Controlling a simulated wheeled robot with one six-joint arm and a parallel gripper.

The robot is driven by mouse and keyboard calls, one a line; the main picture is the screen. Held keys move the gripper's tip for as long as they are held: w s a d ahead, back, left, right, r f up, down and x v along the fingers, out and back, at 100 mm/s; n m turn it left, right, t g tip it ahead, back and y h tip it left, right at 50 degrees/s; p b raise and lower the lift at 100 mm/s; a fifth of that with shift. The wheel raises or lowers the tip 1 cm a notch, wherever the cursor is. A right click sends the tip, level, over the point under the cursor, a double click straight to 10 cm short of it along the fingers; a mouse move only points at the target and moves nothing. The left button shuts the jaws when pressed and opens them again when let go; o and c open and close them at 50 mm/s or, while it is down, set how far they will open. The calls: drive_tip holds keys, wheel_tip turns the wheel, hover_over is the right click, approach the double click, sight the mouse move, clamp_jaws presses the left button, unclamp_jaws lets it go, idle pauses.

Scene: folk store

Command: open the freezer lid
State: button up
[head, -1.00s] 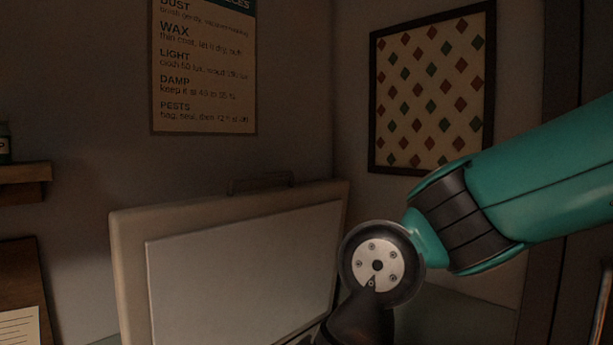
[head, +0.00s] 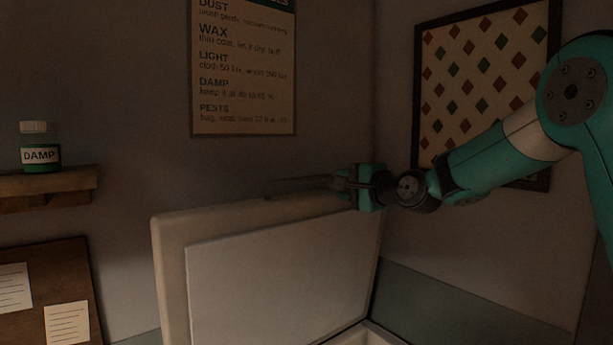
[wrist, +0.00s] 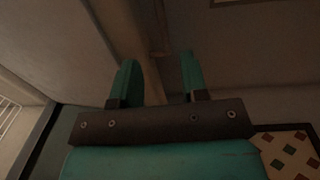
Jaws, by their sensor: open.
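The freezer lid (head: 170,285) stands raised and steeply tilted in the head view, its pale inner panel (head: 270,285) facing me. Its dark bar handle (head: 285,184) shows above the top edge. My gripper (head: 345,183) is at the right end of the handle, by the lid's upper right corner. Whether it touches the handle or lid, I cannot tell. In the wrist view the two teal fingers (wrist: 160,78) are apart, with the lid's beige edge (wrist: 138,40) running behind them. Part of the freezer's rim (head: 385,336) shows below the lid.
A wooden shelf (head: 50,184) with a jar labelled DAMP (head: 40,150) is at the left, above a board with papers (head: 45,300). A poster (head: 243,70) and a framed diamond pattern (head: 470,75) hang on the walls behind. The walls close in the corner behind the lid.

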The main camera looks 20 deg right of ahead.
sight(308, 179)
drive_tip(key=p+x, duration=0.6)
drive_tip(key=x, duration=0.7)
drive_tip(key=shift+w+a+p, duration=0.25)
drive_tip(key=shift+p, duration=0.1)
drive_tip(key=shift+w+a+f, duration=0.15)
drive_tip(key=shift+w+f, duration=0.05)
drive_tip(key=shift+w, duration=0.25)
clamp_jaws()
